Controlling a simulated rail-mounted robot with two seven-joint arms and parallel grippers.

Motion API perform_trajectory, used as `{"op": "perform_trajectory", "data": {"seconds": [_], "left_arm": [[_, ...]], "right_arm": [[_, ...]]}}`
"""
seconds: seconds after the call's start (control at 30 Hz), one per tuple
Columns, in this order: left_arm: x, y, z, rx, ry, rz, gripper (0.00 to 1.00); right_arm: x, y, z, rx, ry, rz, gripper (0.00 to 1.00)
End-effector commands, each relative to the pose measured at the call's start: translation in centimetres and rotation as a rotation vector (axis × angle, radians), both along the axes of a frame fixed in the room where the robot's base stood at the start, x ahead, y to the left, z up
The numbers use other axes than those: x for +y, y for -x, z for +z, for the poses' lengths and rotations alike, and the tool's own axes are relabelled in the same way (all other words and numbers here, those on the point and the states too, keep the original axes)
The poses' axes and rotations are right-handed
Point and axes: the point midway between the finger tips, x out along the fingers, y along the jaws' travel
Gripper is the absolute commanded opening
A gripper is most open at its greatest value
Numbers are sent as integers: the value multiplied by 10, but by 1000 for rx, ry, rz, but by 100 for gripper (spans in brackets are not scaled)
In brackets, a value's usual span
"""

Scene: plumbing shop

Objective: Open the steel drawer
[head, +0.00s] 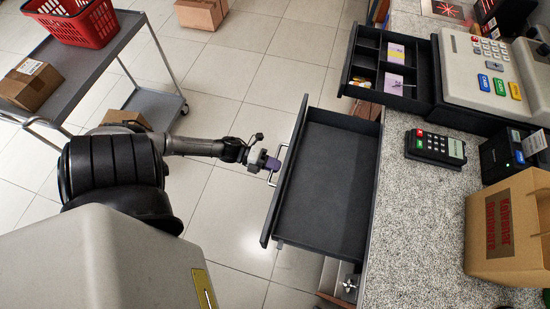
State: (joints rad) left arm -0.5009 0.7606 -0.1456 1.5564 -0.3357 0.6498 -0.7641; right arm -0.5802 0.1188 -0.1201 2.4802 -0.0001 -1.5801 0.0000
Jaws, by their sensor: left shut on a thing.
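The steel drawer (325,185) is pulled out from under the counter, with its dark, empty inside showing. Its front panel (285,175) faces left and carries a bar handle (276,167). My left arm reaches in from the left, and my left gripper (270,163) is at the handle, shut on it. The fingertips are small here and partly hidden by the handle. My right gripper is not in view.
A cash register (480,70) with an open till drawer (390,65) stands on the speckled counter (410,220). A card terminal (436,146) and a cardboard box (508,230) are there too. A grey cart (85,75) with a red basket (75,20) stands at upper left. Tiled floor lies clear between.

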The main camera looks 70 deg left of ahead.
Motion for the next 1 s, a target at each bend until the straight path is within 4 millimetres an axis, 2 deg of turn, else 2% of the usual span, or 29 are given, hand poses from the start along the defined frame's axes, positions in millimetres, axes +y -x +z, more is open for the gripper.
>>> {"op": "perform_trajectory", "data": {"seconds": [0.33, 0.37, 0.6, 0.87, 1.0], "left_arm": [[0, 0, 0, 0, -1, -2, 0], [0, 0, 0, 0, -1, -2, 14], [0, 0, 0, 0, -1, -2, 37], [1, 2, 0, 1, 0, -1, 37], [9, 11, 2, 2, 0, -1, 37]], "right_arm": [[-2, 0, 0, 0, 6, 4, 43], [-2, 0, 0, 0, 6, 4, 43], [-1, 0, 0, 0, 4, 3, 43], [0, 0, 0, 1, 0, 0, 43], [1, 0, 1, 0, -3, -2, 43]]}}
